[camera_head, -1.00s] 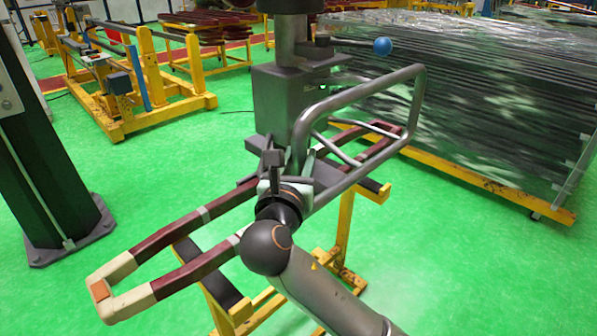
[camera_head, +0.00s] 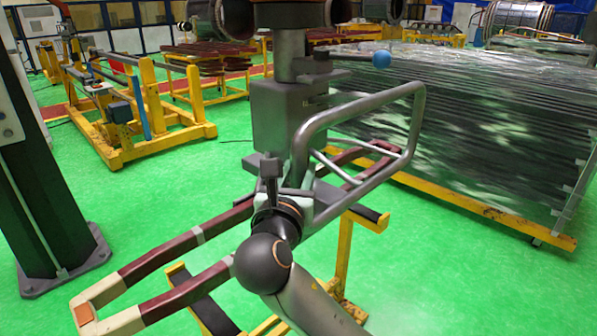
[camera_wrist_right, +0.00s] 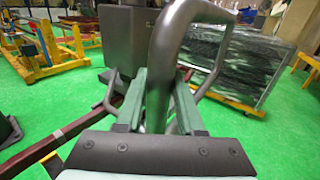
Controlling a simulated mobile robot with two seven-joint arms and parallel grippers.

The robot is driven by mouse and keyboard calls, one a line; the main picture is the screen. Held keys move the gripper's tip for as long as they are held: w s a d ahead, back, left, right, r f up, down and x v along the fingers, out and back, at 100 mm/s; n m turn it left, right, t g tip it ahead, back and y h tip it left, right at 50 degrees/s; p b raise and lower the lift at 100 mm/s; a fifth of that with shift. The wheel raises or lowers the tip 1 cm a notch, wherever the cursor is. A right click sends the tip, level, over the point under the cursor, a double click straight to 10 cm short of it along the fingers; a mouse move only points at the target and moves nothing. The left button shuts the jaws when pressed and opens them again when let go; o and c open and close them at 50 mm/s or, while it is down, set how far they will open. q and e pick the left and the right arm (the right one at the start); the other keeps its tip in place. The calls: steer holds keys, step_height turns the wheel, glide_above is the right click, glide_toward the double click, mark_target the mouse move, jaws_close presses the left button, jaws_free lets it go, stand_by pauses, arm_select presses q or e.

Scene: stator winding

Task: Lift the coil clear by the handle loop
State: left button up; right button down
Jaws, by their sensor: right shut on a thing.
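The coil (camera_head: 165,248) is a long maroon loop with a cream near end, slanting across the head view; its far end shows behind the handle loop. The handle loop (camera_head: 362,107), a bent grey tube, joins the grey lifting block (camera_head: 284,118) above the coil. My right gripper (camera_head: 296,198) is shut around the tube's lower near part. In the right wrist view its green-padded fingers (camera_wrist_right: 158,112) stand on both sides of the tube. The coil lies over the yellow stand's dark pads (camera_head: 366,214); I cannot tell whether it still touches them. My left gripper is out of view.
A dark column (camera_head: 50,180) stands at the left. A yellow frame (camera_head: 118,150) is behind it. A large wrapped stack (camera_head: 480,125) on yellow rails fills the right. Green floor is open between them.

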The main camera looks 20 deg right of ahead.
steer(key=shift+f, duration=0.15)
steer(key=shift+c, duration=2.2)
jaws_free()
